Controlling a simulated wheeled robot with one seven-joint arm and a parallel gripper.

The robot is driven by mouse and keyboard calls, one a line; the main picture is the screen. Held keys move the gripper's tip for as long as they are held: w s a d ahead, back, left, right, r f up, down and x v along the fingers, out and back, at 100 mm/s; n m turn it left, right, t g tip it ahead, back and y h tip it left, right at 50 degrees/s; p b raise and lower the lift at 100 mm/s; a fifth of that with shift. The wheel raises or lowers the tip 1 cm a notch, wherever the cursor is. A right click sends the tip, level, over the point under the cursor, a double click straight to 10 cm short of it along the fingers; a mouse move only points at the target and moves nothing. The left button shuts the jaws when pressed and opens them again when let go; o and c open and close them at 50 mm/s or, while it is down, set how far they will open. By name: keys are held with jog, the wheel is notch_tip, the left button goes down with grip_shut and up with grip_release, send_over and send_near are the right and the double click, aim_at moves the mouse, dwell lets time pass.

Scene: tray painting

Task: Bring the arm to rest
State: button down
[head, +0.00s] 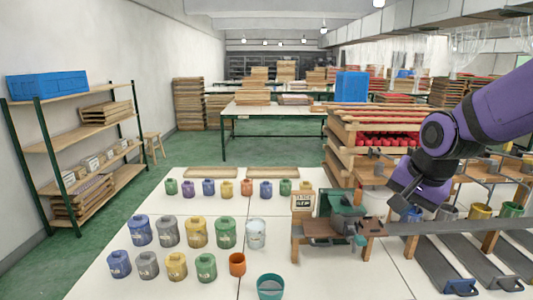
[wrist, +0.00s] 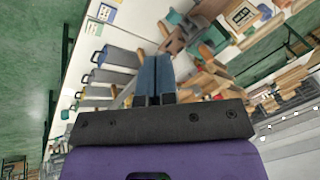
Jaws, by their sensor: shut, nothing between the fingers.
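My purple arm reaches in from the right in the head view, bent downward over the right part of the white table (head: 155,215). My gripper (head: 402,207) points down near the wooden stand with the green machine (head: 342,215), and its tips partly overlap the things behind it. In the wrist view my gripper (wrist: 154,75) shows two blue-grey fingers pressed together with nothing between them. I cannot tell from the head view how far the fingertips are above the things below.
Several lidded jars (head: 196,232) stand in rows at the left. An orange cup (head: 237,264) and a teal bucket (head: 270,287) stand near the front. Grey sloped trays (head: 443,262) and small buckets (head: 480,211) are at the right.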

jog(key=s+d+r+n, duration=0.1)
jog(key=s+r+n, duration=0.3)
jog(key=s, duration=0.4)
jog(key=s+d+r+n+t+h, duration=0.1)
jog(key=s+r+n, duration=0.3)
jog(key=s, duration=0.5)
jog(key=shift+s+d+r, duration=0.15)
jog(key=shift+d+r, duration=0.2)
jog(key=shift+r, duration=0.15)
